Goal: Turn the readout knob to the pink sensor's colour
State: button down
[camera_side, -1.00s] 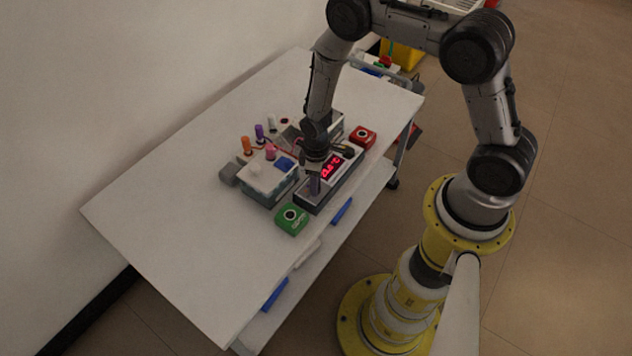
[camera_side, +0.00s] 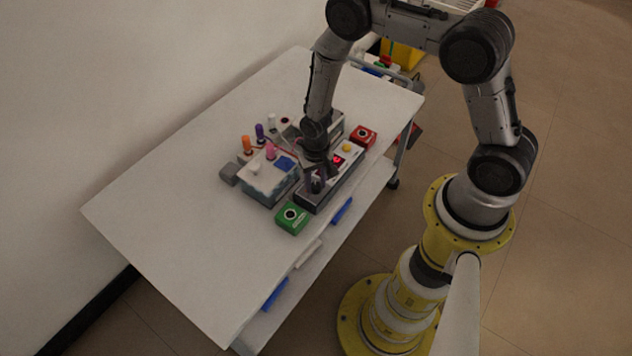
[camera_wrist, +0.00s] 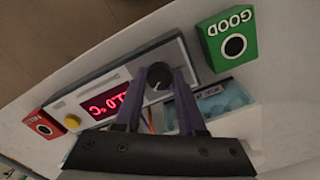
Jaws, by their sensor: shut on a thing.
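In the side view my gripper (camera_side: 317,188) hides most of the knob and part of the display. The pink sensor (camera_side: 270,152) stands upright at the light-blue tub (camera_side: 262,184), left of my gripper.
Orange (camera_side: 247,144), purple (camera_side: 259,132) and white (camera_side: 272,122) sensors stand behind the tub. A green GOOD box (camera_side: 292,217) and a red box (camera_side: 363,137) flank the unit. A yellow button (camera_side: 347,147) is on it. The table's (camera_side: 185,235) near left is clear.

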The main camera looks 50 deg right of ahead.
aim_at(316, 185)
jog(key=m, duration=0.5)
jog(key=shift+w, duration=0.15)
jog(key=shift+r+m, duration=0.1)
jog(key=shift+m, duration=0.3)
jog(key=c, duration=0.5)
grip_release()
notch_tip(316, 185, up, 14)
dwell(0.4)
